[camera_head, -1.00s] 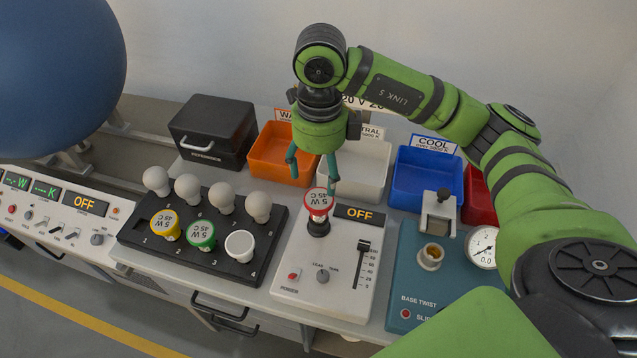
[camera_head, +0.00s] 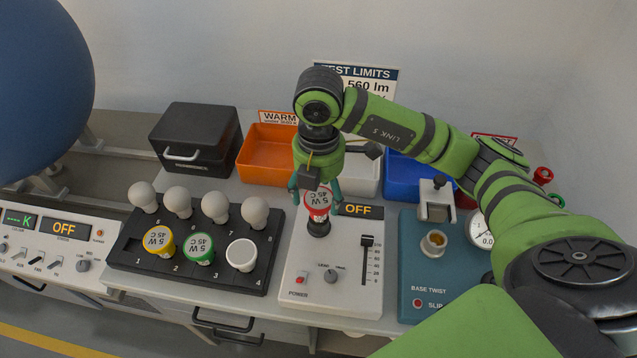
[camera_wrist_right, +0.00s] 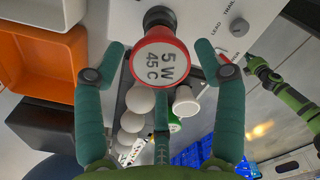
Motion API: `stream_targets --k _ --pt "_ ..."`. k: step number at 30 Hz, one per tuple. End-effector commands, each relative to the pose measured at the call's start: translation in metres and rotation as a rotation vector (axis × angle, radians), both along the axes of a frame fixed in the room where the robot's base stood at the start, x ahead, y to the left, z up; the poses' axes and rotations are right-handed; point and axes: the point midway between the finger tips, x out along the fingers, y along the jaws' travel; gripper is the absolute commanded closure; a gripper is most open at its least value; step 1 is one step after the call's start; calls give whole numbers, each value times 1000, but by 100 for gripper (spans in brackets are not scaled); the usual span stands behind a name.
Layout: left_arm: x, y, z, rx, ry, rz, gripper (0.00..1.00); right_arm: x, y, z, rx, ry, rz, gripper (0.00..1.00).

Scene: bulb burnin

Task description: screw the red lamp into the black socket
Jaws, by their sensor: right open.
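The red lamp (camera_head: 317,203) has a red rim and a pale face marked 5 W 45 C. It stands upright at the black socket (camera_head: 319,228) on the white tester panel; how deep it sits in the socket I cannot tell. In the right wrist view the lamp (camera_wrist_right: 161,62) is large, with the black socket (camera_wrist_right: 158,17) behind it. My right gripper (camera_head: 314,190) is open at the lamp from above. Its fingers (camera_wrist_right: 160,60) are on either side of the lamp, with visible gaps.
A black rack (camera_head: 126,250) left of the panel holds white bulbs and yellow, green and white lamps. Behind are a black case (camera_head: 197,140), an orange bin (camera_head: 262,165) and a blue bin (camera_head: 400,180). A teal base-twist fixture (camera_head: 415,260) stands right of the panel.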

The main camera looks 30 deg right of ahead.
Motion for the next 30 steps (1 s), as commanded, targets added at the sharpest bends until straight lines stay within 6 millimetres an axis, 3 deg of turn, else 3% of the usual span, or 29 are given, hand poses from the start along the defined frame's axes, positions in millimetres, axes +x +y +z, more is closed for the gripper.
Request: stream_targets --k 9,21,22,24,26,30 --pt "-1 0 11 0 1 0 100 -1 0 -43 -2 3 2 29" --pt "-1 0 12 0 2 0 100 0 0 -55 -1 0 4 29" --pt "-1 0 12 0 2 0 100 0 0 -55 -1 0 4 33" --pt "-2 0 12 0 2 0 100 0 0 -55 -1 0 4 61" --pt "-2 0 12 1 3 0 100 0 0 -55 -1 0 4 82" --pt "-2 0 12 0 3 0 100 0 0 -54 -1 -1 4 85"
